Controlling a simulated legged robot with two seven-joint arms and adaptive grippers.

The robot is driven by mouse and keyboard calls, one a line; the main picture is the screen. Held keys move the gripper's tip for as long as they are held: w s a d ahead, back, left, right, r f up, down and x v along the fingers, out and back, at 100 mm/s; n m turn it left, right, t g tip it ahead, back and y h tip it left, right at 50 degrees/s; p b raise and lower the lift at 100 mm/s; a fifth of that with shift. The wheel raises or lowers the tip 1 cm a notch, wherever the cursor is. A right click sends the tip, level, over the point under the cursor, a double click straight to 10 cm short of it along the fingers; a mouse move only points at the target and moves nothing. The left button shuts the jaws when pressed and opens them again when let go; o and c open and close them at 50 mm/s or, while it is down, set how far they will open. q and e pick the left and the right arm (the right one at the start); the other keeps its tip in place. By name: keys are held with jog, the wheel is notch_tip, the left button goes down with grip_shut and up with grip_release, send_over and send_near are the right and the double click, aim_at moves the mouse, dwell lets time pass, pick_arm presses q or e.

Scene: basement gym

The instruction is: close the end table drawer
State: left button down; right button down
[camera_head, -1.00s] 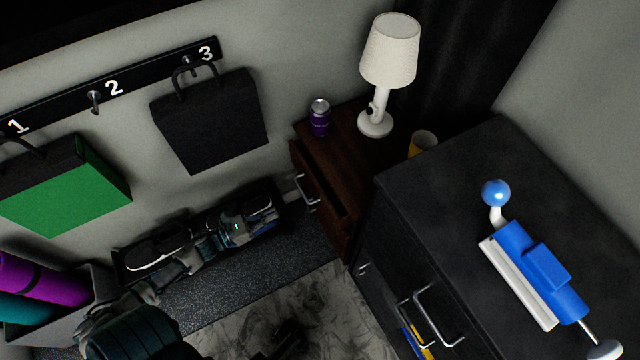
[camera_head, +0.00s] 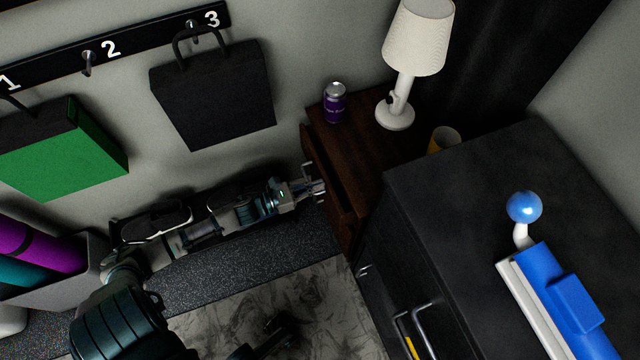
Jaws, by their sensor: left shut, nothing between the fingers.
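The dark wooden end table (camera_head: 361,143) stands in the corner, left of the black cabinet. Its drawer (camera_head: 318,165) is partly open, with a dark gap behind its front. A metal handle is on the drawer front. My left gripper (camera_head: 318,188) is shut and empty at the drawer front, beside the handle. I cannot tell whether it touches the drawer.
A purple can (camera_head: 334,104), a white lamp (camera_head: 413,45) and a yellow cup (camera_head: 444,139) are on or by the end table. The black cabinet (camera_head: 450,200) stands close on the right. A black bag (camera_head: 212,98) hangs above my left arm.

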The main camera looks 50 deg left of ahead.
pick_arm(q)
jog(key=shift+w, duration=0.1)
jog(key=shift+x, duration=1)
jog(key=shift+w+d, duration=0.15)
jog(key=shift+w, duration=0.05)
